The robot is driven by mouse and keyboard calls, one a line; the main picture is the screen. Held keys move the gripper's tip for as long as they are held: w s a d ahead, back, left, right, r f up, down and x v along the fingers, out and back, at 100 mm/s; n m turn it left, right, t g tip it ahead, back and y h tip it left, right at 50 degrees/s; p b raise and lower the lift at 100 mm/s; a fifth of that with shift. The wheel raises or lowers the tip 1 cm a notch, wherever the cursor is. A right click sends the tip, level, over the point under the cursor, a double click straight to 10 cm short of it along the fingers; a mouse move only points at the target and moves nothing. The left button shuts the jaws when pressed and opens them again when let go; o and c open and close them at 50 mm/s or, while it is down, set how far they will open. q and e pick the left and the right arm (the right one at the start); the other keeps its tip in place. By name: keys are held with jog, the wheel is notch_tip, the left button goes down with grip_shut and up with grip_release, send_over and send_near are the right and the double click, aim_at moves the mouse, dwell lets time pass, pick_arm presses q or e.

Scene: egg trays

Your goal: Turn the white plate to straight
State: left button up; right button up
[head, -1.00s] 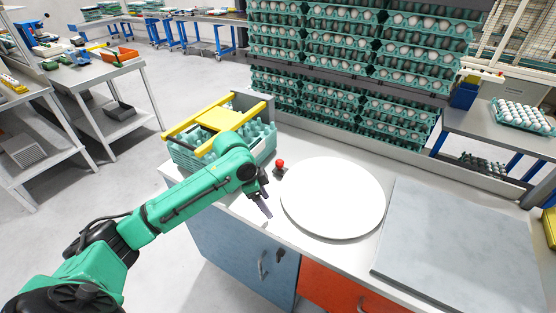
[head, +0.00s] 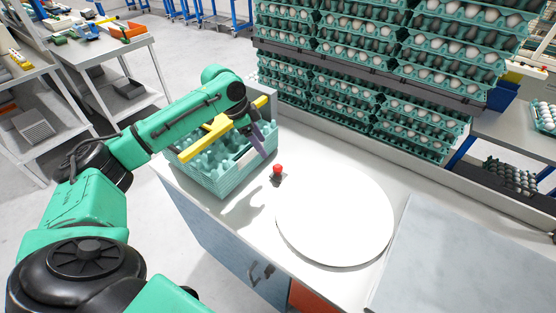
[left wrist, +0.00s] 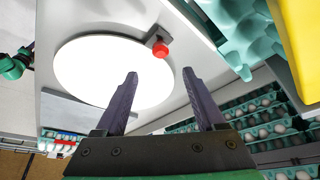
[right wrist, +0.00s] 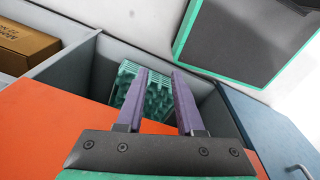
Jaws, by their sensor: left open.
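The round white plate (head: 335,215) lies flat on the white worktop, and it fills the upper left of the left wrist view (left wrist: 105,70). A red knob (head: 278,169) stands beside its left rim. My left gripper (head: 264,150) is open and empty, raised beside the teal tray stack, left of the plate and apart from it. In the left wrist view its two fingers (left wrist: 160,73) are spread, with the plate's rim visible beyond. My right gripper (right wrist: 160,72) shows only in the right wrist view, fingers apart with nothing between them. No mark on the plate shows how it is turned.
A teal tray stack (head: 215,170) with a yellow frame (head: 205,138) stands at the worktop's left end. A grey slab (head: 470,255) lies right of the plate. Racks of egg trays (head: 385,60) stand behind. An orange panel (right wrist: 60,115) and open compartment are near my right gripper.

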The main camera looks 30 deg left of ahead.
aim_at(277, 165)
pick_arm(q)
jog(key=p+x, duration=0.1)
jog(key=x, duration=0.9)
jog(key=shift+w+d+f+p, duration=0.1)
jog(key=shift+w+f+p, duration=0.15)
jog(key=shift+f+p, duration=0.1)
jog(key=shift+d+f, duration=0.1)
jog(key=shift+f, duration=0.2)
jog(key=shift+s, duration=0.1)
grip_shut()
pick_arm(e)
jog(key=shift+s+a+r, duration=0.1)
jog(key=shift+s+r, duration=0.15)
jog(key=shift+r, duration=0.2)
jog(key=shift+s+a+r, duration=0.1)
jog(key=shift+s+r, duration=0.1)
jog(key=shift+r, duration=0.25)
jog(key=shift+w+d, duration=0.15)
